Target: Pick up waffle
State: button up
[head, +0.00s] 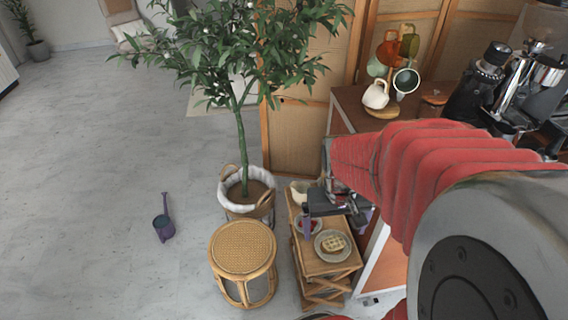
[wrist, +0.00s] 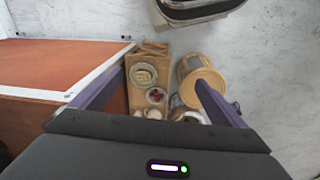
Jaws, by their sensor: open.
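A golden waffle (head: 334,243) lies on a round grey plate (head: 319,249) near the front of a small wooden shelf stand (head: 313,267). In the wrist view the waffle (wrist: 144,74) shows left of centre, on its plate. My gripper (head: 336,222) is above the stand, behind the waffle in the head view, and it hides part of the stand. In the wrist view my gripper (wrist: 160,76) has its purple fingers spread wide, with nothing between them at their height. The waffle is well below and apart from the fingers.
A dish with red berries (wrist: 155,96) sits beside the waffle's plate. A round wicker stool (head: 243,245) stands left of the stand, and a potted tree (head: 240,110) behind it. The coffee counter (head: 350,103) is at the right. The floor at left is mostly clear, with a purple watering can (head: 164,226).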

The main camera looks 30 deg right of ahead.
jog(key=s+d+f+m+g, duration=0.1)
jog(key=s+d+f, duration=0.1)
jog(key=d+f, duration=0.6)
jog(key=s+d+f+g, duration=0.1)
jog(key=s+d+f, duration=0.2)
jog(key=d+f, duration=0.5)
jog(key=s+f+n+t+y, duration=0.1)
jog(key=s+f+t, duration=0.15)
jog(key=f, duration=1.15)
jog(key=s+f+n+t, duration=0.1)
jog(key=f+t, duration=0.2)
jog(key=f, duration=1.1)
jog(key=w+r+n+t+h, duration=0.1)
jog(key=w+r+n+t, duration=0.1)
jog(key=w+r+t, duration=0.4)
jog(key=w+t, duration=0.3)
jog(key=w, duration=0.1)
jog(key=shift+w+a+r, duration=0.2)
jog(key=shift+w+a, duration=0.05)
jog(key=shift+w, duration=0.15)
jog(key=shift+t, duration=0.25)
